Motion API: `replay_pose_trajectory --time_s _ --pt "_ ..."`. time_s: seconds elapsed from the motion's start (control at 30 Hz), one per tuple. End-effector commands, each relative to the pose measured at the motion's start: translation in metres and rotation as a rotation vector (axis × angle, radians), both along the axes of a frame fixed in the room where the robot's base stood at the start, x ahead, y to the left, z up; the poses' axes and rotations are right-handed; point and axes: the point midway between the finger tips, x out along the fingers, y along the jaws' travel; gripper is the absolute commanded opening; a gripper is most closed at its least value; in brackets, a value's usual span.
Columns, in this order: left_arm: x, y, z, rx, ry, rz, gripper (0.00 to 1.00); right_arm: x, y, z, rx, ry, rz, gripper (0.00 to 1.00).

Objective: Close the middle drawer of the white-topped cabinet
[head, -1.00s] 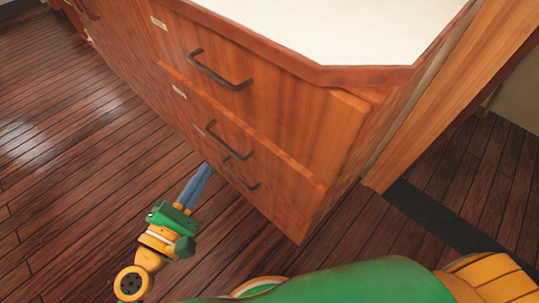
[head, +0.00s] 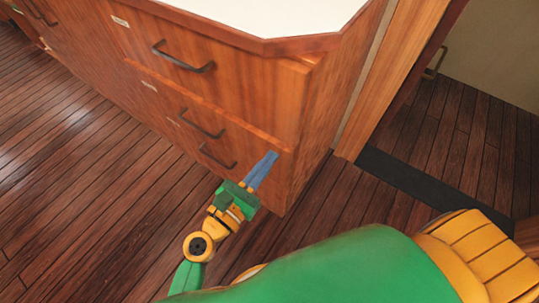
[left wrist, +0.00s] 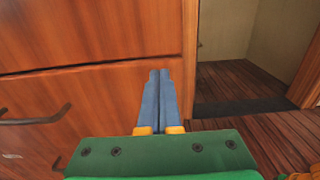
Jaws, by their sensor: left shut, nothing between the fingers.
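The white-topped cabinet (head: 285,110) fills the upper middle of the head view. Its top drawer (head: 240,82) has a dark bar handle. The middle drawer (head: 165,100) lies below it, with its own dark handle (head: 202,124); a pale line marks its upper edge. How far it stands out is hard to tell. My left gripper (head: 272,155) is shut and empty, its blue fingers in front of the right end of the middle drawer front. In the left wrist view the fingertips (left wrist: 159,73) overlap the drawer seam; contact cannot be told. My right gripper is out of view.
A lower handle (head: 217,157) shows beneath the middle one. A doorway with a dark threshold strip (head: 420,190) opens right of the cabinet. The plank floor (head: 80,190) is clear at left.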

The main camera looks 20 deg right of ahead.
Motion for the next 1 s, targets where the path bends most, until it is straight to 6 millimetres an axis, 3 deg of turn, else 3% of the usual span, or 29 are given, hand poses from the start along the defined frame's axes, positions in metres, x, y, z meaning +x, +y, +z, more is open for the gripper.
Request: replay_pose_trajectory --time_s 1.0 --pt "0.012 -0.016 0.002 -0.005 -0.004 0.001 0.0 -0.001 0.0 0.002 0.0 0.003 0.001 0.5"
